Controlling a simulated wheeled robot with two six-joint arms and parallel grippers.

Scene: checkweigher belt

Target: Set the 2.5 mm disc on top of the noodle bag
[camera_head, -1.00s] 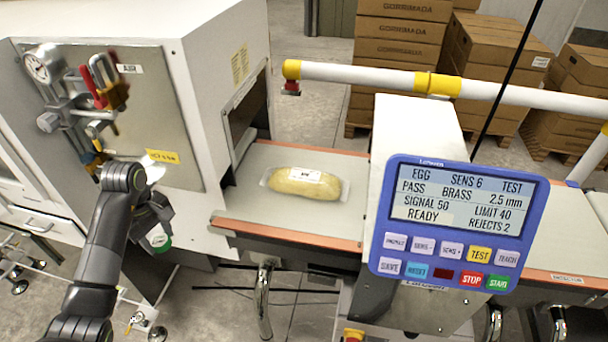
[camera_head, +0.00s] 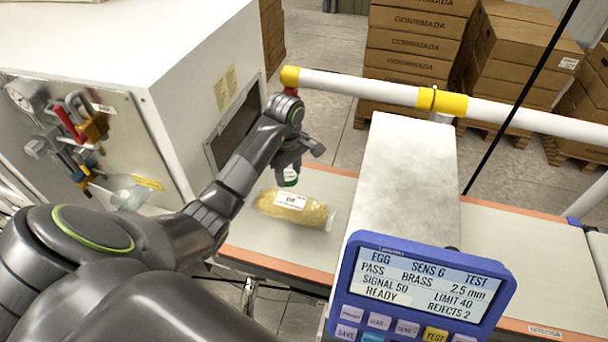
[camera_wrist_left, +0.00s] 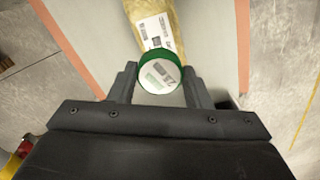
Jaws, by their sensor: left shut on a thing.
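The noodle bag (camera_head: 293,206) is a clear pack of yellow noodles with a white label, lying flat on the belt. It also shows in the left wrist view (camera_wrist_left: 181,12). The disc (camera_wrist_left: 160,72) is round, with a green rim and a white printed face; its print is too small to read. My left gripper (camera_wrist_left: 160,84) is shut on the disc, holding it by its sides. In the head view the disc (camera_head: 290,176) shows just below my left gripper (camera_head: 291,172), above the belt at the bag's far side. My right gripper is not in view.
The bag rests on the belt (camera_head: 258,236) between the white machine housing (camera_head: 205,80) and the pale detector housing (camera_head: 405,180). A blue control panel (camera_head: 420,290) stands in front. A white and yellow rail (camera_head: 360,90) runs behind the belt.

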